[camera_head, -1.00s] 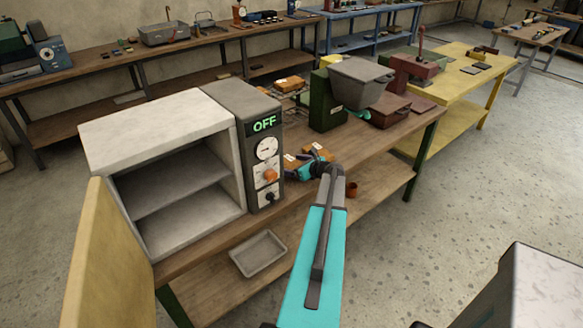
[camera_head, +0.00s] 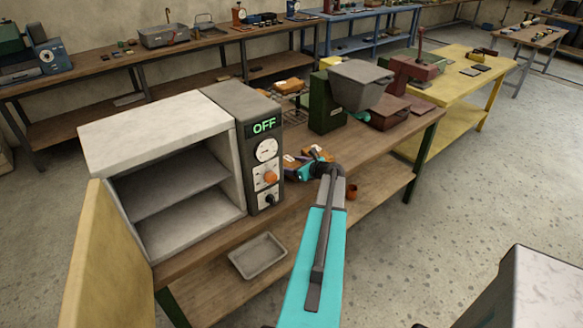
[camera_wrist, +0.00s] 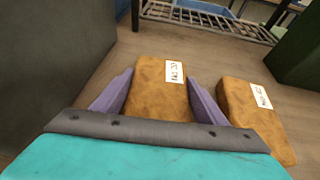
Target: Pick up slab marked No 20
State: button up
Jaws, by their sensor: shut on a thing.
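An orange-brown slab (camera_wrist: 155,100) with a white label lies between the two purple fingers of my gripper (camera_wrist: 160,82) in the wrist view. The label stands sideways and is small; it looks like No 20, but I cannot read it surely. My gripper is shut on this slab, with one finger along each side. A second labelled slab (camera_wrist: 252,118) lies just right of the right finger, apart from the held one. In the head view my gripper (camera_head: 303,170) is at the bench beside the oven and partly hides the held slab.
The grey-white oven (camera_head: 160,130) stands close on the left with its yellow door (camera_head: 98,260) open. A green machine with a grey hopper (camera_head: 358,82) stands on the right. A wire rack (camera_wrist: 205,22) is behind the slabs. A small orange-brown cup (camera_head: 352,191) stands near the bench edge.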

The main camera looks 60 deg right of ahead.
aim_at(291, 164)
jog(key=shift+r+b, duration=1.05)
jog(key=shift+r, duration=3.7)
